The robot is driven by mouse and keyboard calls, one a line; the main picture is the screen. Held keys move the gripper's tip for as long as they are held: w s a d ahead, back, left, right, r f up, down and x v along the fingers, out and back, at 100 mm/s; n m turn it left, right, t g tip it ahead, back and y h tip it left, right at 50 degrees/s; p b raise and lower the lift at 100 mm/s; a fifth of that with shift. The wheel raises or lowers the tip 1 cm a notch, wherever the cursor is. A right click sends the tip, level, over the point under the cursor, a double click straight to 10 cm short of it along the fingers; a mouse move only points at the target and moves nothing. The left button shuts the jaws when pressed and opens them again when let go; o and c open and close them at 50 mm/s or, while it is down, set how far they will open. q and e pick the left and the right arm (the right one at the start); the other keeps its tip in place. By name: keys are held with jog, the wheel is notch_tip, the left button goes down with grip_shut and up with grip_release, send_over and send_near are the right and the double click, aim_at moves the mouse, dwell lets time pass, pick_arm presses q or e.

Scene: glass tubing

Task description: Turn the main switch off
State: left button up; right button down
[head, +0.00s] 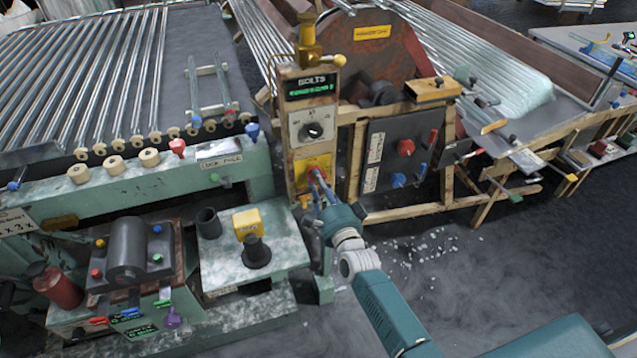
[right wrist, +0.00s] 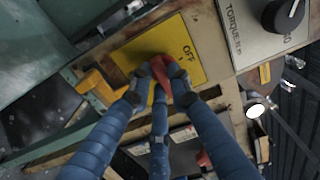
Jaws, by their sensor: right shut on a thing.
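The main switch has a red handle (right wrist: 160,64) on a yellow plate (right wrist: 190,38) with the word OFF, seen in the right wrist view. In the head view the yellow plate (head: 299,172) is low on the upright control post, under a black knob. My right gripper (head: 317,181) reaches it from below right, and it also shows in the right wrist view (right wrist: 161,74). Its blue fingers are shut on the red handle and partly hide it. I cannot tell the handle's exact angle. My left gripper is not in view.
A torque knob (head: 312,130) and a green-lit display (head: 310,86) sit above the switch on the post. A dark panel (head: 394,152) with red and blue knobs stands to the right. A green bench (head: 255,262) is at the left. Glass bits lie on the floor.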

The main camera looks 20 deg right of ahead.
jog(key=shift+d+r+n+p, duration=0.15)
jog(key=shift+n+p, duration=0.35)
jog(key=shift+n, duration=4)
jog(key=shift+d+n+p, duration=0.1)
jog(key=shift+n+p, duration=0.4)
jog(key=shift+n, duration=4)
jog(key=c, duration=1.6)
grip_release()
jog(key=s, duration=1.2)
jog(key=shift+d, duration=0.2)
